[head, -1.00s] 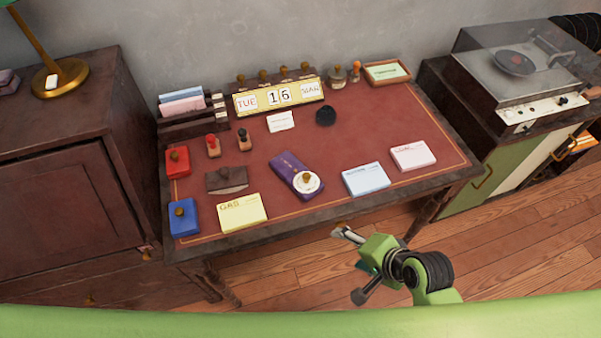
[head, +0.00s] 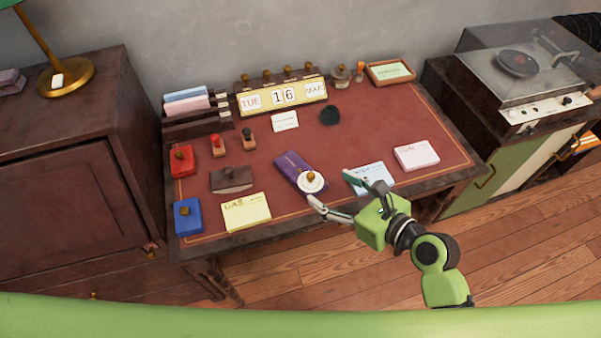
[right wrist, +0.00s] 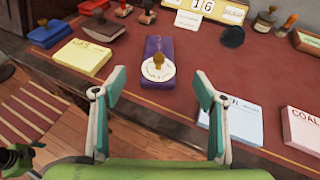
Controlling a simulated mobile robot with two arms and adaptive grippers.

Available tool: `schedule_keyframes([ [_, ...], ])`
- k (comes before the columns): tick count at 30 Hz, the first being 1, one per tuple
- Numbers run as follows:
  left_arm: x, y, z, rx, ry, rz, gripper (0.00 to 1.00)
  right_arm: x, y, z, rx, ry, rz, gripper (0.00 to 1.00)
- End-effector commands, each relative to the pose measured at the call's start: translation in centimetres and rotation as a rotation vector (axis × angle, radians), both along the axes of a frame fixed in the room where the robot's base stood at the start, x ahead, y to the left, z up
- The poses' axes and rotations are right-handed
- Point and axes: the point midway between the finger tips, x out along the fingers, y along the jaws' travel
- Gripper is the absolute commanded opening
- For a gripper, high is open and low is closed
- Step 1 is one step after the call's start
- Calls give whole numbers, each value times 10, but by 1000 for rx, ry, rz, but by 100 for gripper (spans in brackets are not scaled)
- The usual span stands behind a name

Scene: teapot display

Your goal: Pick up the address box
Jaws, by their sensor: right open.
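No object carries a readable "address" label; a purple oblong box (head: 292,165) with a round white disc and a brass knob at its near end lies near the middle of the red-topped desk. It also shows in the right wrist view (right wrist: 156,47), ahead and between the fingers. My right gripper (head: 331,189) is open and empty at the desk's front edge, just on the near side of the purple box. In the right wrist view my right gripper (right wrist: 160,78) has its fingers spread wide, apart from the box. My left gripper is not in view.
A yellow card stack (head: 246,211) lies left of the purple box, and blue (head: 378,171) and pink (head: 416,155) stacks lie right. Stamps, ink pads and a date calendar (head: 282,97) stand farther back. The desk's middle right is mostly bare.

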Motion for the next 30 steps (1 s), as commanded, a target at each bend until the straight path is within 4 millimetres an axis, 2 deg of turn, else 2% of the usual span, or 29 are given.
schedule_keyframes([
  [9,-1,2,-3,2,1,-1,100,43,37,-23,-2,-2,3,65],
  [17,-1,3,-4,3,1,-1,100,57,50,-31,-5,-3,4,65],
  [25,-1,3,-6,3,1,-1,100,84,74,-46,-5,-3,4,65],
  [30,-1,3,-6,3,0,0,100,90,79,-50,-6,-1,2,65],
])
